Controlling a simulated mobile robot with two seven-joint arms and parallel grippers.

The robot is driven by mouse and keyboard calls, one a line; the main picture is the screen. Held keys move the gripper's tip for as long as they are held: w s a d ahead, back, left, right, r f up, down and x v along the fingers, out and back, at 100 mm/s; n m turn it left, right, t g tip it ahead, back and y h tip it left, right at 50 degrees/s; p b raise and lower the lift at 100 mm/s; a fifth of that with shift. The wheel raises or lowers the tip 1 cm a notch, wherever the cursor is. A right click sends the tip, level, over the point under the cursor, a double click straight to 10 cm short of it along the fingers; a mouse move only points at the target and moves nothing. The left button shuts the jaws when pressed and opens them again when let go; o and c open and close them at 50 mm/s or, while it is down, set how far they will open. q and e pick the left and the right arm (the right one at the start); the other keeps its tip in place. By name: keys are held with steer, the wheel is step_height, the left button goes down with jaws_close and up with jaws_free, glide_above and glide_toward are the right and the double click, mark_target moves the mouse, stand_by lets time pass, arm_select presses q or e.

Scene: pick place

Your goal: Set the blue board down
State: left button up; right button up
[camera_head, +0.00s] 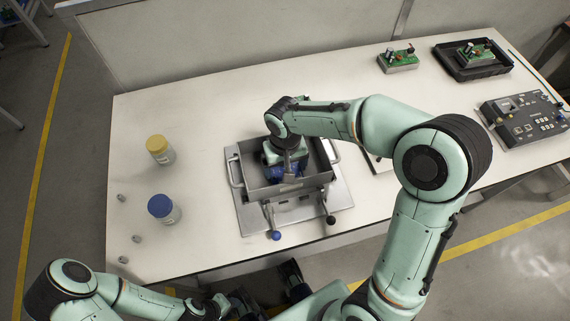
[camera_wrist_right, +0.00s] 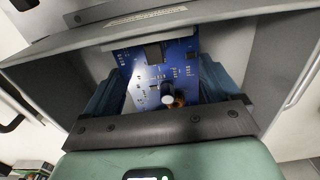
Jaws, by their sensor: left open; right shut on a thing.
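The blue board (camera_head: 289,171) is in the head view, inside the grey metal box (camera_head: 261,196) and mostly hidden under my right gripper (camera_head: 284,166). In the right wrist view the board (camera_wrist_right: 158,58) sits between the two dark blue fingers of my right gripper (camera_wrist_right: 158,88), which is shut on it. It carries a dark chip and a round capacitor. The box wall (camera_wrist_right: 235,28) shows behind it. I cannot tell whether the board touches the box floor. My left gripper (camera_head: 267,293) is open and empty at the bottom edge of the head view, off the table's front edge.
The box sits on a metal plate (camera_head: 335,202) with side handles and two front levers. A yellow-capped jar (camera_head: 160,150) and a blue-capped jar (camera_head: 164,210) stand left. Green boards (camera_head: 397,60), a black tray (camera_head: 483,72) and a control panel (camera_head: 520,118) are right.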

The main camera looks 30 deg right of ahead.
steer(key=shift+f, duration=0.15)
steer(key=o, duration=0.8)
steer(key=shift+r, duration=0.45)
step_height(320, 180, up, 12)
steer(key=shift+f+p, duration=0.25)
steer(key=shift+p, duration=0.8)
